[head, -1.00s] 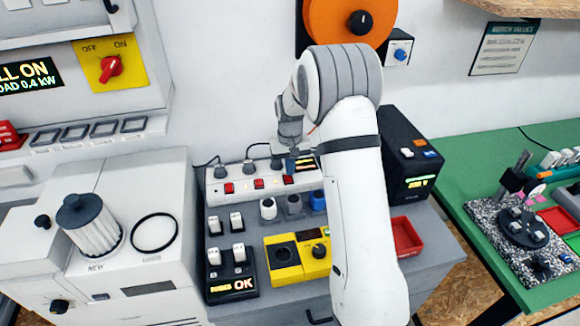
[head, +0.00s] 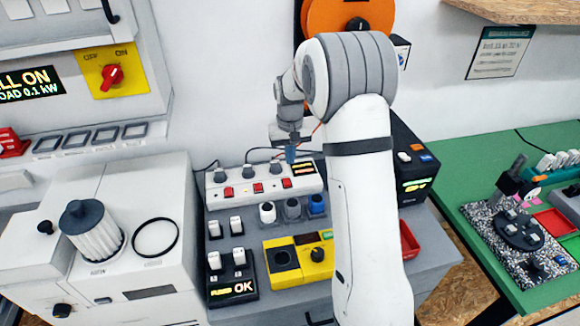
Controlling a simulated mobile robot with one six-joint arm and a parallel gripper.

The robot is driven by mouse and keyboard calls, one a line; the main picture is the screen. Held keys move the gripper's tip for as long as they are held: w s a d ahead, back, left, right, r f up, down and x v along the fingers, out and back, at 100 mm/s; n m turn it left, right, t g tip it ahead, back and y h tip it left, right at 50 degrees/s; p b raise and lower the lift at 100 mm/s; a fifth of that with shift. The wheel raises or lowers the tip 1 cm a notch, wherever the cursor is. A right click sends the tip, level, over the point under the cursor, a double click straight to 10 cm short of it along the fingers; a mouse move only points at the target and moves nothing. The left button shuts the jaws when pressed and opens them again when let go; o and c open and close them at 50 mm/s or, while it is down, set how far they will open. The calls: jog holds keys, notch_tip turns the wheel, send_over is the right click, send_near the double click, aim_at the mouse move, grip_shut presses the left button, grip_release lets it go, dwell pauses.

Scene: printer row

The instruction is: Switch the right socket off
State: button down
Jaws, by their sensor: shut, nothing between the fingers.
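A white power strip (head: 243,188) lies at the back of the grey bench, with sockets and plugs along its rear and three red rocker switches along its front. The right socket's red switch (head: 287,183) is visible and clear of my gripper; whether its lamp is lit is hard to tell. The middle switch (head: 258,187) and left switch (head: 229,191) are also red. My gripper (head: 290,158) is shut and empty, pointing down above the strip's right part, apart from the switch.
A black box with a green display (head: 416,186) stands right of my arm. White, grey and blue cups (head: 292,208) and a yellow unit (head: 285,258) sit before the strip. The left wall panel (head: 28,84) reads LOAD 0.1 kW. My arm hides part of the bench.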

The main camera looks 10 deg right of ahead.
notch_tip(320, 180, up, 7)
send_over(286, 178)
jog(key=s, duration=0.1)
jog(key=shift+s+d+b, duration=0.2)
jog(key=shift+d+b, duration=0.25)
jog(key=w+a+b, duration=0.1)
jog(key=b, duration=0.1)
jog(key=shift+w+b, duration=0.15)
jog(key=shift+b, duration=0.25)
jog(key=shift+f, duration=0.1)
notch_tip(286, 178, down, 14)
jog(key=shift+p, duration=1.1)
